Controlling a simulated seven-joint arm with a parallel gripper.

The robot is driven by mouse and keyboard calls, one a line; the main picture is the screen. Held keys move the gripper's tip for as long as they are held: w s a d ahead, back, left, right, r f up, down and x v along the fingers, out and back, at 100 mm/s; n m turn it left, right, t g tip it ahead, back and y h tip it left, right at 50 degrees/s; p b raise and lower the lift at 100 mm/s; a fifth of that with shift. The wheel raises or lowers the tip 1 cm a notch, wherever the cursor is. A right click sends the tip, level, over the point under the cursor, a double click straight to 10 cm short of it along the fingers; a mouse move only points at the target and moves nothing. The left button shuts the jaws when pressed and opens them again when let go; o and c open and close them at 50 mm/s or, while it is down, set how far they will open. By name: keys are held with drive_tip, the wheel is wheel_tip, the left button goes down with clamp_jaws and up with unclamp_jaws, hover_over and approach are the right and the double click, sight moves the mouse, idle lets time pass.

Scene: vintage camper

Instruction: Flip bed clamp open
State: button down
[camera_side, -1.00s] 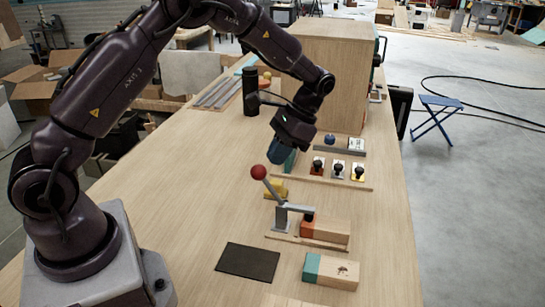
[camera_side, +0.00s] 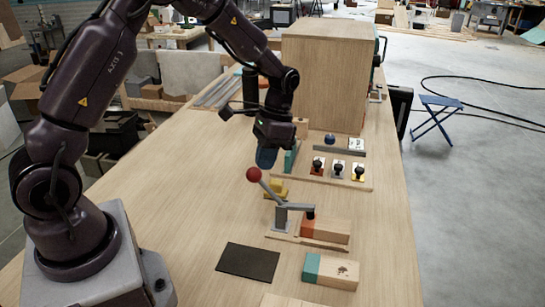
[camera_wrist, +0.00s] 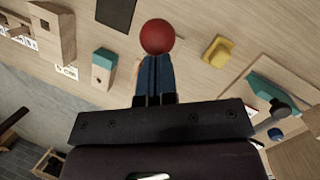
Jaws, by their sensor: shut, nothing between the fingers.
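The bed clamp (camera_side: 283,214) stands on a thin wooden strip, with a grey lever that leans up and left to a red ball knob (camera_side: 253,174). Its arm reaches right, over the orange end of a wooden block (camera_side: 326,229). My gripper (camera_side: 265,163) is shut and empty, its blue fingers pointing down just above and right of the knob. In the wrist view the shut fingers (camera_wrist: 156,62) end at the red ball (camera_wrist: 158,36) and partly overlap it. I cannot tell whether they touch. The clamp's lever is mostly hidden there.
A yellow block (camera_side: 277,187) sits behind the clamp. Several small knobbed fixtures (camera_side: 338,168) stand farther back, before a large wooden box (camera_side: 325,80). A dark mat (camera_side: 248,262) and a teal-ended block (camera_side: 331,270) lie in front. The table's left-middle is clear.

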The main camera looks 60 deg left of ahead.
drive_tip(key=s+a+f+m+t+h, duration=0.1)
drive_tip(key=s+a+f+t+h, duration=0.2)
drive_tip(key=f, duration=0.3)
drive_tip(key=shift+s+a+f+t+h, duration=0.2)
drive_tip(key=shift+s+a+t+h, duration=0.25)
drive_tip(key=shift+s+a, duration=0.3)
drive_tip(key=shift+s+f, duration=0.1)
drive_tip(key=shift+f, duration=0.05)
drive_tip(key=v, duration=1.4)
drive_tip(key=shift+w, duration=0.65)
drive_tip(key=shift+a, duration=0.1)
